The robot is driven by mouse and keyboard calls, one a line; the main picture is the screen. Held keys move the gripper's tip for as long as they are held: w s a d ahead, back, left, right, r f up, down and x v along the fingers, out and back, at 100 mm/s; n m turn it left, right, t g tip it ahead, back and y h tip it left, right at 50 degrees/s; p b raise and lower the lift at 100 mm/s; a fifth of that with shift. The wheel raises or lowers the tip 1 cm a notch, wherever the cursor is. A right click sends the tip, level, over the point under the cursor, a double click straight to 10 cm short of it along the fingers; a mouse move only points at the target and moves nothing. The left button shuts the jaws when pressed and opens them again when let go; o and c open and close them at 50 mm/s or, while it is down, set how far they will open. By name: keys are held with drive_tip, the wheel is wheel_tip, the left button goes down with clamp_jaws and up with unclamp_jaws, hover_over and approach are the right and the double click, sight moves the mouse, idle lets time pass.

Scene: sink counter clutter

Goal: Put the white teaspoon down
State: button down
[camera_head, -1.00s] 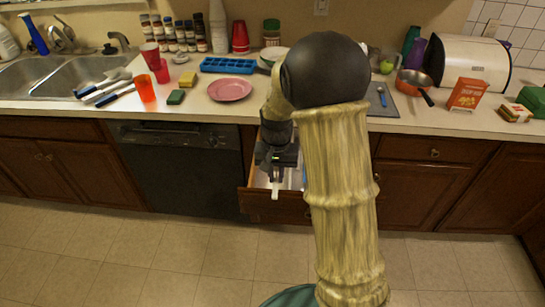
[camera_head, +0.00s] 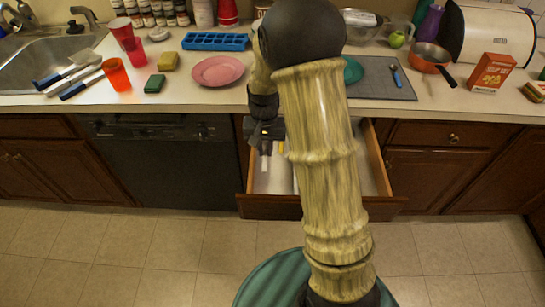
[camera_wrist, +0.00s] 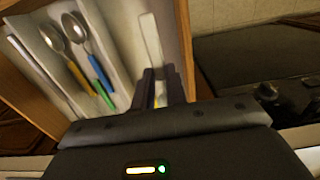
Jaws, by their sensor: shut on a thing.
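My gripper (camera_wrist: 163,74) is low at the left part of the open drawer (camera_head: 270,207). Its fingers are nearly together, shut on a slim white piece that I take to be the white teaspoon (camera_wrist: 151,40). This piece points away from the fingertips over a drawer compartment; its bowl is not clear, and whether it touches the drawer bottom I cannot tell. In the head view my gripper (camera_head: 268,131) is small and dark, with a pale strip below it. A yellow bit shows between the fingers in the wrist view.
Spoons with coloured handles (camera_wrist: 90,55) lie in the neighbouring compartment. The drawer's wooden side (camera_wrist: 185,40) is close to my fingers. Above are the counter edge, a pink plate (camera_head: 218,70) and a grey mat (camera_head: 375,84). My arm hides the drawer's middle.

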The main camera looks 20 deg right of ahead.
drive_tip(key=shift+s, duration=0.1)
drive_tip(key=shift+f, duration=0.1)
hover_over(266, 176)
wheel_tip(266, 176, down, 6)
idle(0.4)
drive_tip(key=shift+f, duration=1.85)
drive_tip(key=shift+d+f, duration=0.1)
drive_tip(key=shift+f, duration=0.05)
drive_tip(key=c, duration=1.4)
unclamp_jaws()
drive_tip(key=shift+c, duration=0.2)
